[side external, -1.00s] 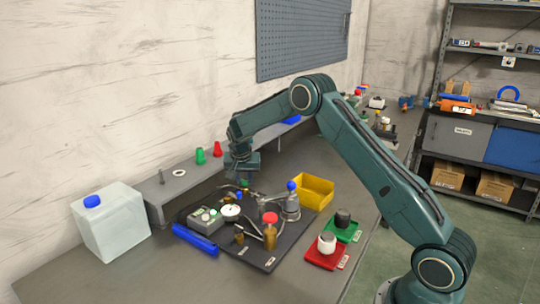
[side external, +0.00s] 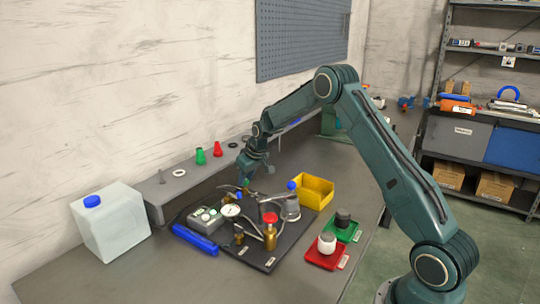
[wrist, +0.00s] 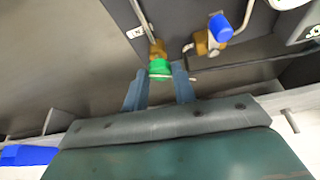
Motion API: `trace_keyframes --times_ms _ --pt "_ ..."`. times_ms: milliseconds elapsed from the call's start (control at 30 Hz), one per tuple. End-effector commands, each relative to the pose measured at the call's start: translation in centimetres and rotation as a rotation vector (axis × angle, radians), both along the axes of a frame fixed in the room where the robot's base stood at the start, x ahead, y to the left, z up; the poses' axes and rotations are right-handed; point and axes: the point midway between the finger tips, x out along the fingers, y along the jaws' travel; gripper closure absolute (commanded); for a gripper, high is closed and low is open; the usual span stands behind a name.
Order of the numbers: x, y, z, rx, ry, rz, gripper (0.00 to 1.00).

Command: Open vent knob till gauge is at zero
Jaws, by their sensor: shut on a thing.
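The green vent knob (wrist: 159,70) sits on a brass valve fitting in the wrist view. My gripper (wrist: 160,88) is shut on it, one finger on each side. In the side external view my gripper (side external: 245,184) is low and tilted at the back edge of the dark panel (side external: 262,262), and it mostly hides the knob. The round white-faced gauge (side external: 231,211) is at the panel's left part; its needle is too small to read.
A blue-capped valve (wrist: 220,28) is close beside the knob. A red-capped brass part (side external: 270,229) and a blue-topped metal vessel (side external: 291,203) stand on the panel. A yellow bin (side external: 313,192), a red tray (side external: 322,258) and a green tray (side external: 345,228) are to the right.

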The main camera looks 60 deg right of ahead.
Motion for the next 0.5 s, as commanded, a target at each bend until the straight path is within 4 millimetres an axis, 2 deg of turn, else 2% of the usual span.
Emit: trace_keyframes --times_ms 500 --pt "0.04 -0.45 -0.02 0.0 0.001 0.423 0.96"
